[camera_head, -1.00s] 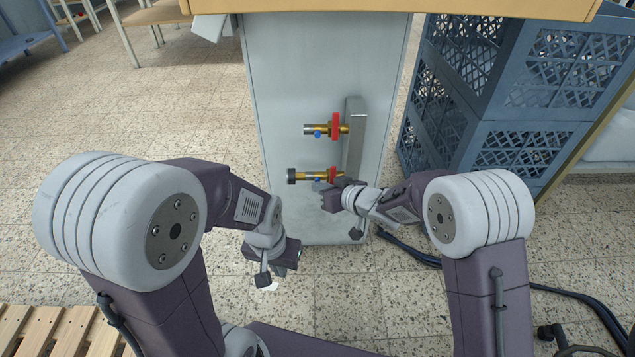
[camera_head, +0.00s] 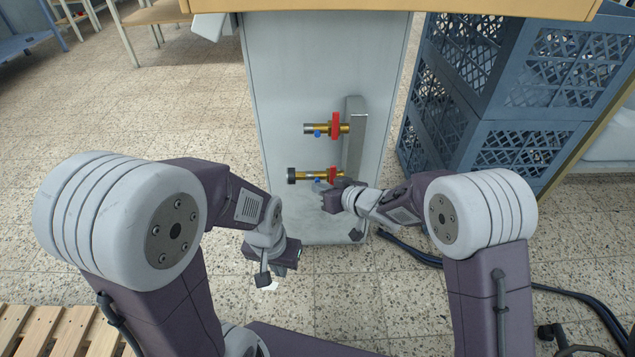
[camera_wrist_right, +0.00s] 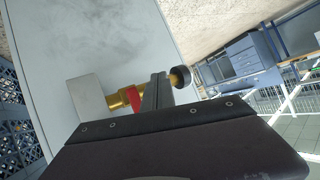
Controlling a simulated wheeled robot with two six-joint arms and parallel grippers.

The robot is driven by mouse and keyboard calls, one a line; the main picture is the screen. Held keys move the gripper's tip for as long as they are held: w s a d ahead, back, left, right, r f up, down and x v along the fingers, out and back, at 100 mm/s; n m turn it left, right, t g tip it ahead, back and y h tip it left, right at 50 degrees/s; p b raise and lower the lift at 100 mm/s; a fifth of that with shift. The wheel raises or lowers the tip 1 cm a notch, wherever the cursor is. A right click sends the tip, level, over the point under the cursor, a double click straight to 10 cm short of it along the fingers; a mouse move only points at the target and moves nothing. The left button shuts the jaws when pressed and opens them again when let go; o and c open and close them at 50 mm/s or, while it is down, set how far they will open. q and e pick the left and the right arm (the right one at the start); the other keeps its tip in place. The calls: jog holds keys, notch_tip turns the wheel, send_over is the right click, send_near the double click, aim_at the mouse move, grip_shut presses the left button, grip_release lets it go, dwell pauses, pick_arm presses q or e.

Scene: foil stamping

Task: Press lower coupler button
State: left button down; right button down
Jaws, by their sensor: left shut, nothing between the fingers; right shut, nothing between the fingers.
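The lower coupler (camera_head: 300,176) is a brass fitting with a black end, a red part and a small blue button (camera_head: 318,180) on its underside. It juts left from a grey block on the pale cabinet face. My right gripper (camera_head: 331,190) is shut and empty, just below and right of the button; contact cannot be told. In the right wrist view, its fingers (camera_wrist_right: 157,92) cover the coupler's middle, between the red part and the black end (camera_wrist_right: 181,76); the button is hidden there. My left gripper (camera_head: 284,262) is shut and low, left of the cabinet's base.
Blue crates (camera_head: 515,145) stand to the right. Dark hoses (camera_head: 410,250) lie on the floor. A wooden pallet (camera_head: 45,328) is at lower left.

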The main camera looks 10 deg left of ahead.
jog(key=shift+s+d, duration=0.15)
jog(key=shift+s, duration=0.45)
jog(key=s, duration=0.2)
jog(key=s+d+b, duration=0.1)
jog(key=s, duration=0.2)
jog(key=shift+d, duration=0.2)
jog(key=shift+w, duration=0.1)
